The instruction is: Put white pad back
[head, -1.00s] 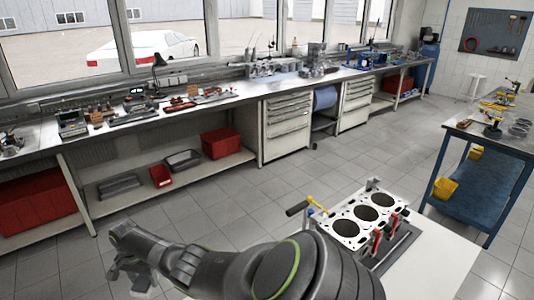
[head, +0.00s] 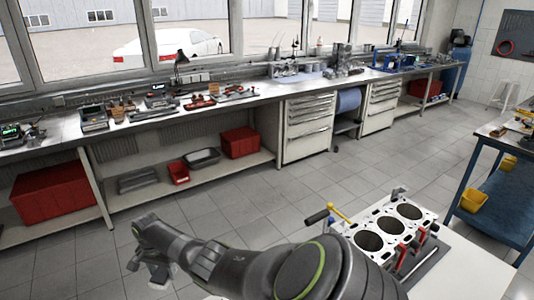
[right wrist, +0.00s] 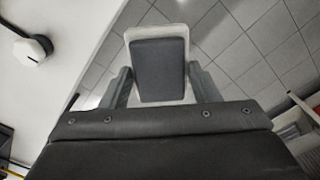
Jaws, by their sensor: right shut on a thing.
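My right arm crosses the lower part of the head view, and its gripper (head: 155,270) hangs over the floor in front of the long bench. In the right wrist view, the right gripper (right wrist: 160,72) is shut on the white pad (right wrist: 156,32). The pad has a pale rim and a dark grey block on the side facing the camera. It sits between the two fingers, with tiled floor behind it. In the head view the pad is too small and too covered to make out clearly. My left gripper is not in view.
A long bench (head: 205,111) with tools runs below the windows. Red bins (head: 240,142) stand on its lower shelf. An engine block (head: 385,225) stands on a white table (head: 465,268) at right. A blue workbench (head: 495,200) is farther right. Open tiled floor lies between them.

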